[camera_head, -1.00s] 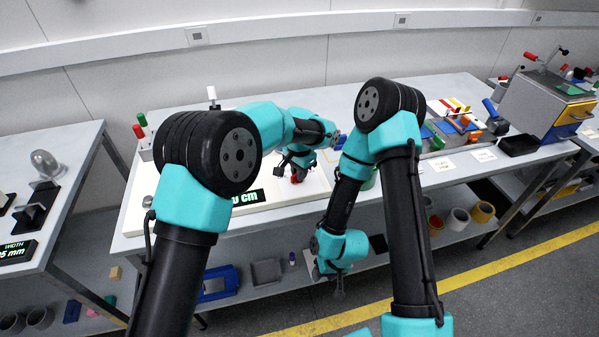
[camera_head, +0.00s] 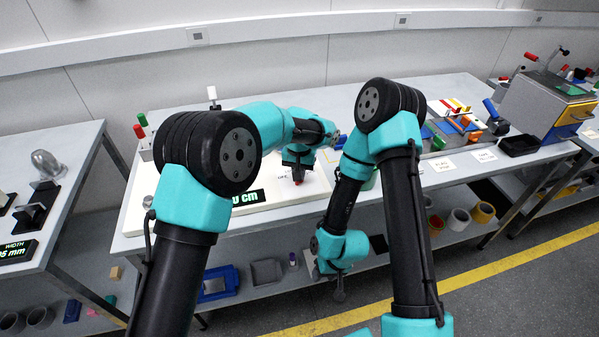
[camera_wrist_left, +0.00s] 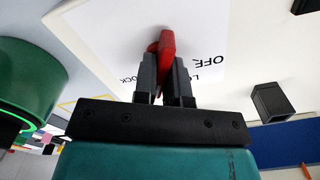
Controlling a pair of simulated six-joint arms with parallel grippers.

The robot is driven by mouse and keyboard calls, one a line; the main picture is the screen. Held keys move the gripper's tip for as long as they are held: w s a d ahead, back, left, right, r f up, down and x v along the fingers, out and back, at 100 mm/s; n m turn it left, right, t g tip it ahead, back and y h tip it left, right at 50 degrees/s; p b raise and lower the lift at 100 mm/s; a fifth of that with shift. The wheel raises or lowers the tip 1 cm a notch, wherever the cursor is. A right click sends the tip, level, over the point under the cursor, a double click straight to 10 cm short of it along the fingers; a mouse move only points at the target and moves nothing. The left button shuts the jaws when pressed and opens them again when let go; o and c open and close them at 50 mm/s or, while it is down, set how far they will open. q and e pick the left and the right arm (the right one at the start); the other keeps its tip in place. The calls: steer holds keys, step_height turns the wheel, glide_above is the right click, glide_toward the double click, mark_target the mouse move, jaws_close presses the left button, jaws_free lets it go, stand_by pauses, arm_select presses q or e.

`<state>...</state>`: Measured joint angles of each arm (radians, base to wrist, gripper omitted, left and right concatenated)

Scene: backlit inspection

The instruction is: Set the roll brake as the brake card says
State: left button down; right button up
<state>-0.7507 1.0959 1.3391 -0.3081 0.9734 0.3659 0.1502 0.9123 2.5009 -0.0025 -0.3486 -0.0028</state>
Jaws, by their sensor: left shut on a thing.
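A red lever (camera_wrist_left: 167,48) stands between the fingers of my left gripper (camera_wrist_left: 166,72) in the left wrist view, and the gripper is shut on it. Behind it is a white label plate (camera_wrist_left: 205,25) with "OFF" to the right, part of "LOCK" at lower left and a cut-off "LO" beside the lever. In the head view, my left gripper (camera_head: 298,178) points down at the white board (camera_head: 265,212), and only a little red shows under it. My right gripper (camera_head: 338,293) hangs low in front of the bench; its jaws are too small to read. I cannot pick out the brake card's text.
A black display (camera_head: 247,198) reading "0 cm", partly hidden by my arm, is on the board's front edge. A green cylinder (camera_wrist_left: 25,80) stands close on the left in the wrist view. Small white cards (camera_head: 438,165) and a black tray (camera_head: 519,145) are farther right on the bench.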

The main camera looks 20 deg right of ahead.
arm_select(q)
steer(key=shift+n, duration=0.8)
steer(key=c, duration=1.2)
jaws_free()
steer(key=shift+r, duration=0.1)
step_height(320, 180, up, 17)
steer(key=shift+r, duration=0.15)
